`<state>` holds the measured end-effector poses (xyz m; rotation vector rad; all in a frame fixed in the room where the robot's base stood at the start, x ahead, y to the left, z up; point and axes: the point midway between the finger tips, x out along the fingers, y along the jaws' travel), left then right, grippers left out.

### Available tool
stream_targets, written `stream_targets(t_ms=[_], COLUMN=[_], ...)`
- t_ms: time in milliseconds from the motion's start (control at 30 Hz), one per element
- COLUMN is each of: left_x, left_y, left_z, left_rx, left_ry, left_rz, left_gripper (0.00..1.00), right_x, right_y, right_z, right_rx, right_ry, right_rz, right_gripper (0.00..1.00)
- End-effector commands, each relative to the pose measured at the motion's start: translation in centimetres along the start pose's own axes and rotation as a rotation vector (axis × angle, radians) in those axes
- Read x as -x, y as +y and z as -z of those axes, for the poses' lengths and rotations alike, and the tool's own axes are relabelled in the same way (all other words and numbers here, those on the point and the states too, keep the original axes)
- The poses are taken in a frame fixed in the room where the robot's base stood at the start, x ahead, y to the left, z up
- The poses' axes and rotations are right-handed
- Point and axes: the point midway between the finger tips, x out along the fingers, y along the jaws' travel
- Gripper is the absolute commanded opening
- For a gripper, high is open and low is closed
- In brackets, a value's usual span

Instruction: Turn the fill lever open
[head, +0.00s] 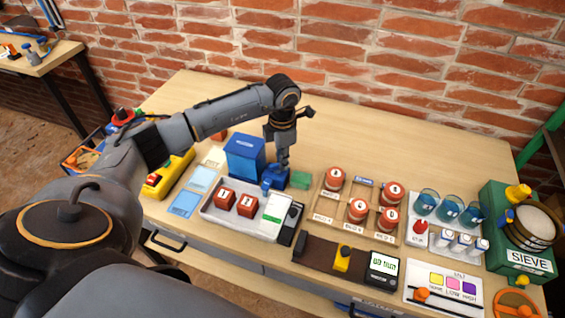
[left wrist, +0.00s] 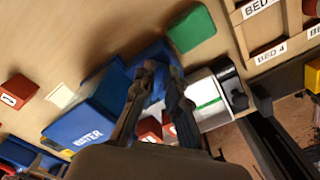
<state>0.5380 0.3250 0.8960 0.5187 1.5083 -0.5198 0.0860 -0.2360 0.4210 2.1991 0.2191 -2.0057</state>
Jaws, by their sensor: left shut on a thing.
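The blue water tank (head: 245,160) stands near the middle of the table; its lettered side shows in the left wrist view (left wrist: 88,125). A blue fitting (head: 273,179) at its right side looks like the fill lever, mostly hidden by my fingers. My left gripper (head: 283,163) points down at it from above. In the left wrist view my left fingers (left wrist: 160,85) are closed together around part of the blue fitting. How far the lever is turned cannot be told. My right gripper is in neither view.
A pale tray (head: 210,212) with two red cubes (head: 235,203) lies in front of the tank. A green block (head: 300,180) is close on the right. Red-capped jars in a wooden rack (head: 322,212) stand further right. The table behind is clear (head: 380,130).

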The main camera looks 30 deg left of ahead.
Motion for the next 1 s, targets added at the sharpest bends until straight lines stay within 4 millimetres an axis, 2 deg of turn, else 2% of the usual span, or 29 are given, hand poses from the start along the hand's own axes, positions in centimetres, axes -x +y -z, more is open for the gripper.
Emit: stream_targets(t_ms=[600,1000], left_x=[0.1,0.1], left_y=[0.9,1.2], left_z=[0.2,0.5], left_rx=[0.578,0.838], left_ry=[-0.002,-0.003], left_rz=[-0.001,-0.002], left_gripper=[0.00,0.00], right_x=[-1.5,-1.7], right_y=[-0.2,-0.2], right_z=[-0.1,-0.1], right_rx=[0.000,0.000], right_ry=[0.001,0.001], right_rz=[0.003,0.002], right_gripper=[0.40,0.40])
